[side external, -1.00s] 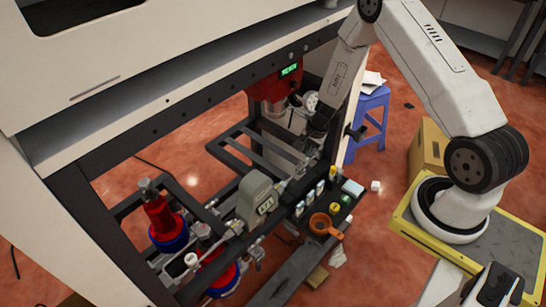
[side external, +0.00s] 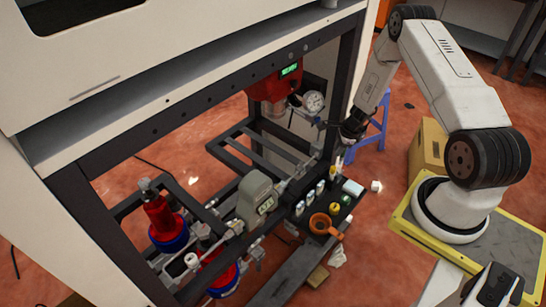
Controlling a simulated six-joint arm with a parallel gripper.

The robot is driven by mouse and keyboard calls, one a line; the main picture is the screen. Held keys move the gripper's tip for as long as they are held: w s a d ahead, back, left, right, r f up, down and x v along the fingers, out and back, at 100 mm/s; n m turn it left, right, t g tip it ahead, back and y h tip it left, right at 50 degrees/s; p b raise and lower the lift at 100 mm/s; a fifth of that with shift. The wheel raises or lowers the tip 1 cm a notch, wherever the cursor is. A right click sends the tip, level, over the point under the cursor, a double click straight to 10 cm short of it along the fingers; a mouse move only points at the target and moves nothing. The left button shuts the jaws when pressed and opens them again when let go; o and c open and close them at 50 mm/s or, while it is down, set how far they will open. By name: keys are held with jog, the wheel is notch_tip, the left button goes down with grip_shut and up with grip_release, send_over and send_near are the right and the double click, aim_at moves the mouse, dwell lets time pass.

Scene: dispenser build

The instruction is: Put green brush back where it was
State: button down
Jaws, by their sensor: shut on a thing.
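My gripper (side external: 342,150) points down beside the right post of the frame, above the back end of the dark tray (side external: 341,222). It is shut on a small thin thing, which I take to be the green brush (side external: 338,164). Its pale lower end shows just below the fingers; its green is too small to make out. I cannot tell whether the brush touches the tray or the things on it.
The frame post (side external: 343,95) and pressure gauge (side external: 314,102) stand close by. A blue stool (side external: 374,135) is behind my gripper.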

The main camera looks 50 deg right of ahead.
jog(key=shift+f, duration=0.1)
jog(key=shift+f, duration=2.1)
jog(key=shift+f, duration=1.8)
jog(key=shift+f, duration=0.15)
jog(key=c, duration=0.8)
grip_release()
jog(key=shift+v, duration=6.2)
